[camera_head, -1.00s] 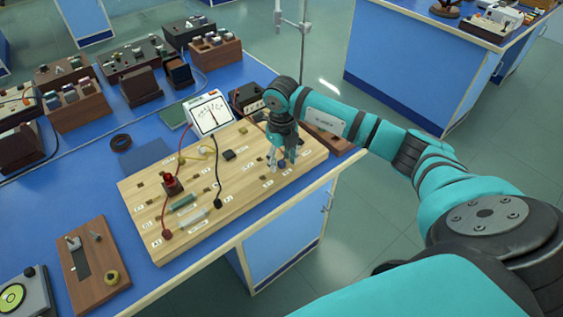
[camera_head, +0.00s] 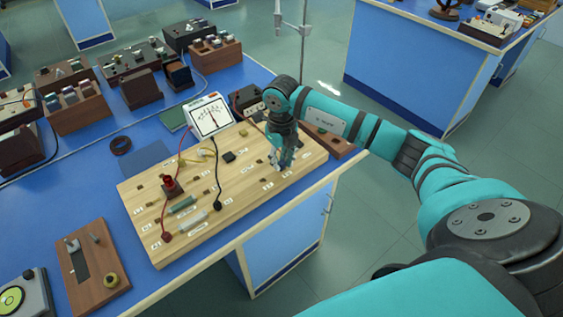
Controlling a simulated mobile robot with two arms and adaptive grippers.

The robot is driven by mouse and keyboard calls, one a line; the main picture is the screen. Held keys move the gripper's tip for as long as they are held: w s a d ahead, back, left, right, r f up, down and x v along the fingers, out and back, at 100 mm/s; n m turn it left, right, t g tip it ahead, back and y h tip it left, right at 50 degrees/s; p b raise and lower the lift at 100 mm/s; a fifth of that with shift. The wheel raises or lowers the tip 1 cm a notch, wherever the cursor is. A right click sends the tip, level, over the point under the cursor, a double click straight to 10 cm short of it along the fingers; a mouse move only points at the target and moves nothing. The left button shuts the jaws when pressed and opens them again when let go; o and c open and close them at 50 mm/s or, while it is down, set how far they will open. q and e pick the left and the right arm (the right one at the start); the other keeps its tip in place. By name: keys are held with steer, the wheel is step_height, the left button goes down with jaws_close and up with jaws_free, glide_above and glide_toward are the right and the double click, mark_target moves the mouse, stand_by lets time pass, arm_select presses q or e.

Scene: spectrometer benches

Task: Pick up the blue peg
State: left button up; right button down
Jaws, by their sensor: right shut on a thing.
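My right gripper (camera_head: 282,161) reaches in from the right, pointing down over the right end of the light wooden board (camera_head: 240,185). It is shut on the blue peg, which is mostly hidden between the fingers. It is too small to tell whether the peg is clear of the board. My left gripper is not in view.
The board also carries a red-topped part (camera_head: 170,186), a green cylinder (camera_head: 182,205) and red and black leads. A white meter (camera_head: 208,117) stands behind it. A brown wooden plate (camera_head: 92,270) lies at the left. Wooden racks (camera_head: 78,108) fill the back of the blue bench.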

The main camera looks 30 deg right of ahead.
steer(key=shift+r, duration=0.45)
steer(key=shift+s+a+r+b, duration=0.15)
steer(key=shift+r+b, duration=0.1)
steer(key=shift+r, duration=0.2)
steer(key=shift+a+r+b, duration=0.15)
steer(key=shift+r+b, duration=0.1)
steer(key=shift+r, duration=0.2)
steer(key=shift+s+a+r, duration=2.35)
steer(key=shift+s+a, duration=1.95)
steer(key=shift+a, duration=1.95)
steer(key=w+d+f+m+p, duration=0.1)
steer(key=w+d+m+p, duration=0.55)
steer(key=p, duration=0.95)
steer(key=shift+n, duration=0.95)
steer(key=shift+w+d+f+b, duration=0.1)
steer(key=shift+w+f+b, duration=0.2)
steer(key=shift+f+b, duration=0.65)
steer(key=shift+w+a+f+b, duration=0.1)
steer(key=shift+w+f+b, duration=0.4)
steer(key=shift+f, duration=0.85)
steer(key=shift+w+d+f+b, duration=0.1)
steer(key=shift+w+f+b, duration=0.05)
steer(key=shift+f+b, duration=0.85)
steer(key=shift+f, duration=0.15)
